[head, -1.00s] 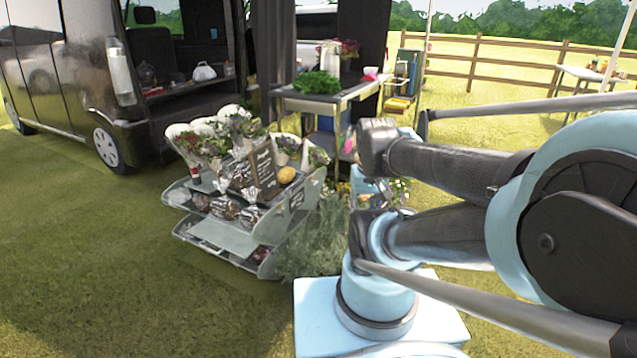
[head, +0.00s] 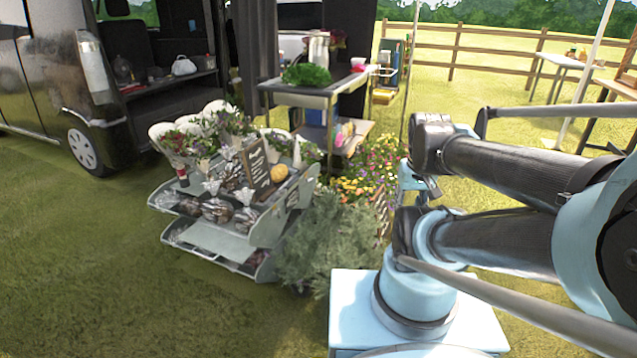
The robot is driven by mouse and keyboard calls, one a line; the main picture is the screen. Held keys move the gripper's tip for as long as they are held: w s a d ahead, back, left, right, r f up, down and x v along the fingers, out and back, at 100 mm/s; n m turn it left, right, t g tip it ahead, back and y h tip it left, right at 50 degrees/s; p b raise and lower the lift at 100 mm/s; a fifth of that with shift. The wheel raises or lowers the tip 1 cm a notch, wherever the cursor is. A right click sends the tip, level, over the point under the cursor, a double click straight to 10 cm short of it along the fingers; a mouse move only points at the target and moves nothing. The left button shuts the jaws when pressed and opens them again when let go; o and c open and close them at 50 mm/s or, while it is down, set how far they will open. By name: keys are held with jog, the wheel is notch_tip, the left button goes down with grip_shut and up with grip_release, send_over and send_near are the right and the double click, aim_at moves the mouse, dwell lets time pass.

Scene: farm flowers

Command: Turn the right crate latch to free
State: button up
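No crate latch can be made out in the head view. A grey tiered display stand (head: 222,238) stands left of centre, with wrapped flowers (head: 215,135), dark wrapped bundles (head: 217,210) and a small chalkboard sign (head: 257,165) on it. My arm comes in from the right, folded. A small light-blue and dark part at its far end, likely my gripper (head: 428,188), shows between the arm links, mostly hidden. I cannot make out its fingers, and it appears to touch nothing.
A grey-green bush (head: 328,243) and bright flowers (head: 370,178) stand between the stand and my arm. Behind are a table (head: 290,92) with a jug and greens, and a dark van (head: 60,85). Open grass (head: 90,270) lies at front left.

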jog(key=shift+o, duration=1.4)
jog(key=o, duration=0.4)
jog(key=shift+s+r, duration=0.35)
jog(key=w+a+r+m+y, duration=0.2)
jog(key=w+a+r+m, duration=0.15)
jog(key=w, duration=0.65)
jog(key=w+a+r+m+y, duration=0.2)
jog(key=w+a+r+m, duration=0.15)
jog(key=w, duration=0.65)
jog(key=w+a+f+m+t+y, duration=0.1)
jog(key=w+a+m, duration=0.1)
jog(key=w, duration=0.8)
jog(key=w+a+f+m+y, duration=0.2)
jog(key=w+a, duration=0.1)
jog(key=w, duration=0.6)
jog(key=w+a+f+m+y, duration=0.1)
jog(key=w+f+m, duration=0.2)
jog(key=w+f, duration=0.35)
jog(key=w+a+f+m+y, duration=0.2)
jog(key=w+f, duration=0.2)
jog(key=w, duration=0.5)
jog(key=m+t+y, duration=0.1)
jog(key=m+y, duration=0.2)
jog(key=m, duration=0.3)
send_near(311, 180)
jog(key=x, duration=0.9)
jog(key=shift+w, duration=0.15)
